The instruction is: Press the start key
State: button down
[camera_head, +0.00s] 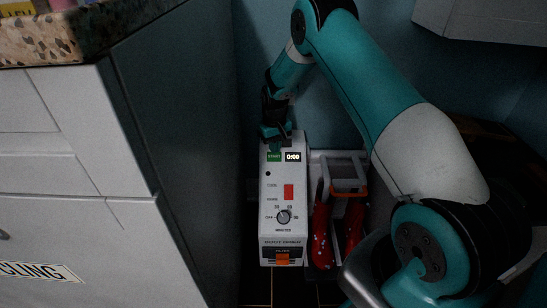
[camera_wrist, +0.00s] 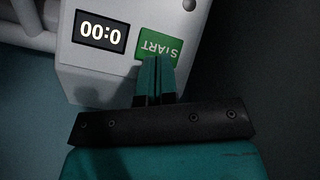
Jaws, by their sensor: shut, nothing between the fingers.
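The start key is a green key marked START (camera_head: 274,156) on the top of a white boot dryer (camera_head: 270,185), beside a display reading 0:00 (camera_head: 293,157). In the wrist view the start key (camera_wrist: 172,42) is upside down, with the display (camera_wrist: 100,31) to its left. My gripper (camera_wrist: 156,60) is shut and empty. Its fingertips overlap the lower edge of the key in the wrist view; I cannot tell whether they touch it. In the head view my gripper (camera_head: 275,147) is just at the far edge of the key.
The dryer also has a red switch (camera_head: 289,192), a minutes dial (camera_head: 284,217) and an orange part (camera_head: 282,259) low on its front. Red boots (camera_head: 321,230) stand on a rack to its right. A white cabinet (camera_head: 75,180) with a speckled counter rises close on the left.

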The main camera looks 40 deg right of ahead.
aim_at(274, 156)
jog(key=shift+f+b, duration=0.35)
jog(key=shift+f, duration=0.4)
jog(key=shift+r, duration=0.15)
notch_tip(274, 156, up, 7)
jog(key=p, duration=0.6)
dwell(0.5)
